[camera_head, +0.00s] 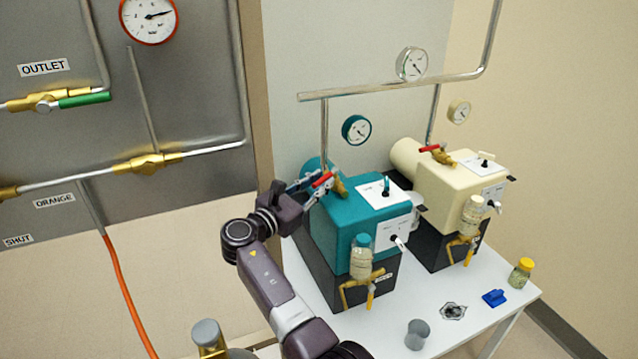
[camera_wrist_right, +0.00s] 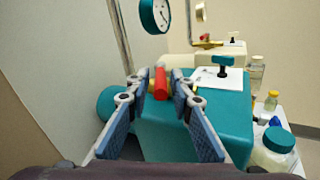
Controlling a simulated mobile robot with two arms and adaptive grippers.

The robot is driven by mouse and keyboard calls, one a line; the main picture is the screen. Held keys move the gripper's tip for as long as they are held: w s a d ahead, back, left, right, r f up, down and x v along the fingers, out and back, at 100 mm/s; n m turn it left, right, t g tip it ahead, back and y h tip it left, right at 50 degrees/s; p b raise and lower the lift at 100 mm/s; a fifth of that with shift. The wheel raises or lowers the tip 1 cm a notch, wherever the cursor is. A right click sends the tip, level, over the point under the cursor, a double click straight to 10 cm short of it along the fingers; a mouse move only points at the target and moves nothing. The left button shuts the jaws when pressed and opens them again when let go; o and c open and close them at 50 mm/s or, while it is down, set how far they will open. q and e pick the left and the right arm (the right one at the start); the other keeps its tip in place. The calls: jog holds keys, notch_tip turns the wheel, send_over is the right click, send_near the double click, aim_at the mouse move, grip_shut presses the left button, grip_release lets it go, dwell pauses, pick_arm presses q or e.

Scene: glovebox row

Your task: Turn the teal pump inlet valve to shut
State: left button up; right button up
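The teal pump (camera_head: 345,222) stands on the white table, with a round teal body behind it. It also fills the middle of the right wrist view (camera_wrist_right: 225,115). Its inlet valve (camera_head: 340,187) is brass, with a red lever (camera_head: 322,179) pointing left toward my gripper. In the right wrist view the red lever (camera_wrist_right: 160,84) points toward the camera. My right gripper (camera_head: 308,187) is open, its fingers on either side of the lever with small gaps visible in the right wrist view. My left gripper is in neither view.
A cream pump (camera_head: 455,183) with its own red-handled valve stands to the right. A grey cup (camera_head: 417,334), a blue clip-like item (camera_head: 494,298) and a yellow-capped jar (camera_head: 521,272) stand on the white table (camera_head: 440,300). A grey valve panel (camera_head: 60,130) is at left.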

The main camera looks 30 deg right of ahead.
aim_at(319, 180)
jog(key=shift+o, duration=0.3)
jog(key=shift+r, duration=0.1)
notch_tip(319, 180, up, 10)
jog(key=shift+f, duration=0.1)
jog(key=shift+c, duration=0.6)
